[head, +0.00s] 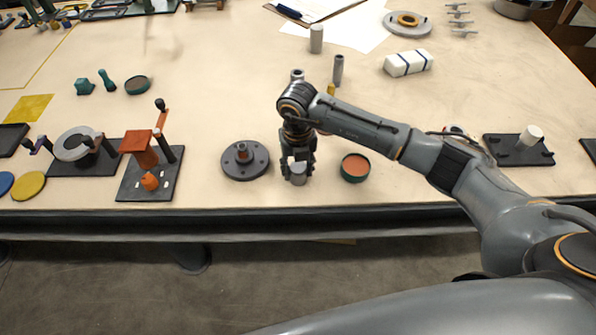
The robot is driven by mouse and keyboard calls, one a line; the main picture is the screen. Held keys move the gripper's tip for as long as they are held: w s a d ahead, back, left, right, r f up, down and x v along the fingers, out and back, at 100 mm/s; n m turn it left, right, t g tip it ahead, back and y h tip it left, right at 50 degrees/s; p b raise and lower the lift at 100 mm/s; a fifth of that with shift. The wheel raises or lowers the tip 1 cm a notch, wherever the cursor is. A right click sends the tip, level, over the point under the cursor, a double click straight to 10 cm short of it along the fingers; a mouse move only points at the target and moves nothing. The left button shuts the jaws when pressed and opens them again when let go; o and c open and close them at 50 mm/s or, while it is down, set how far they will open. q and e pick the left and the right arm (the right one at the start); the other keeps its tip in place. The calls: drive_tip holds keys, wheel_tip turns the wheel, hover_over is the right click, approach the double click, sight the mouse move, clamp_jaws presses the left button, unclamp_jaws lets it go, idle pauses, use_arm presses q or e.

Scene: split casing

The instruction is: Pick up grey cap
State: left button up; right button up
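A small grey cylindrical piece (298,177), which looks like the grey cap, is near the table's front edge. My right gripper (298,169) points down over it, with one finger on each side. The fingers are very close to its sides, and I cannot tell whether they touch it. The gripper hides its upper part. My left gripper is not in view.
A dark round flange (245,160) lies just left of the gripper, and a green-rimmed round part with an orange inside (355,167) lies just right. A fixture with an orange block (138,150) stands farther left. A grey cylinder (316,39) stands farther back.

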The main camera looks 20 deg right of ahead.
clamp_jaws()
drive_tip(key=shift+r, duration=0.15)
